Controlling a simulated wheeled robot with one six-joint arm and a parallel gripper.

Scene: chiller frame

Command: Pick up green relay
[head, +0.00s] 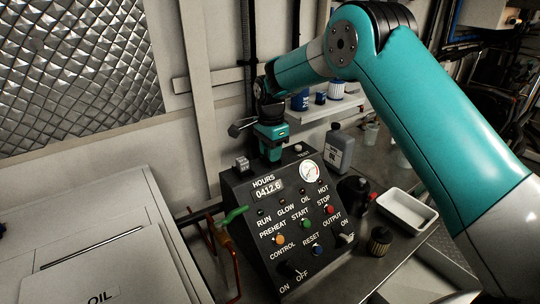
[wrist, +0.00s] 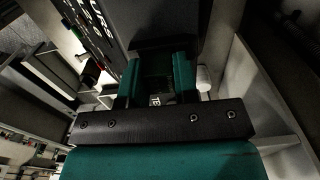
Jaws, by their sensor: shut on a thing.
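My gripper (head: 271,153) is low over the top rear edge of the control panel in the head view. In the wrist view its two teal fingers (wrist: 155,80) are closed on a dark green block, the green relay (wrist: 156,90), with part of a pale label showing. The relay sits between the fingers, close to the panel's top. In the head view I cannot tell the relay apart from the teal fingers. Whether it still touches the panel is unclear.
The black control panel (head: 267,214) has buttons, a gauge and an hours display. A white tray (head: 407,209), a dark cylinder (head: 380,240) and a grey bottle (head: 338,152) are on the right bench.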

